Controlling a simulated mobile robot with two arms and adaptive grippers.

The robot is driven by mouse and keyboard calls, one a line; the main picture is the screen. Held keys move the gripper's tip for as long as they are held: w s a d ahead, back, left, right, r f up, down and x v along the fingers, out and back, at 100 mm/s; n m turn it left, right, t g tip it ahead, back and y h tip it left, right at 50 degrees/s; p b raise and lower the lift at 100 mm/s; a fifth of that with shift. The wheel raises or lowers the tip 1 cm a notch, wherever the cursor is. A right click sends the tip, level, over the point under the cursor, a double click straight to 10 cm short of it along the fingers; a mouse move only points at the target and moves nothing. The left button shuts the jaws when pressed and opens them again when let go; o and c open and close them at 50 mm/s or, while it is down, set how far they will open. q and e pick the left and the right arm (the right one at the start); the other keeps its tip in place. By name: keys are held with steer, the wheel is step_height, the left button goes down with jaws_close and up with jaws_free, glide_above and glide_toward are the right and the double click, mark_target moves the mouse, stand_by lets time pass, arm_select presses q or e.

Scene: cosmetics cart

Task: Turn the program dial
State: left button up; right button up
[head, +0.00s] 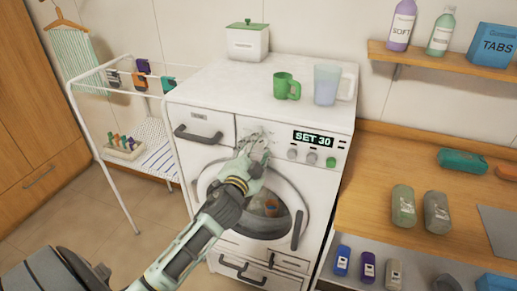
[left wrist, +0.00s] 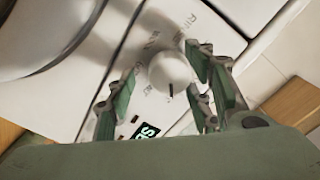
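The program dial is a round white knob (left wrist: 170,70) with a dark pointer mark, on the white washing machine (head: 315,190). Printed labels ring it in the left wrist view. My left gripper (head: 262,143) is at the machine's front panel and mostly hides the dial in the head view. In the left wrist view its fingers (left wrist: 163,88) are apart, one on each side of the dial, with a gap showing on the left side. Whether the right-hand finger touches the knob I cannot tell. The display (head: 313,139) reads "SET 30". My right gripper is not seen.
Smaller grey knobs (head: 292,154) and a green button (head: 331,162) sit beneath the display. A green mug (head: 286,86) and a clear jug (head: 327,85) stand on top. A drying rack (head: 108,97) is left, a wooden counter (head: 372,211) right.

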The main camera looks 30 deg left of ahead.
arm_select(q)
steer(key=shift+a+r, duration=0.1)
steer(key=v, duration=1.2)
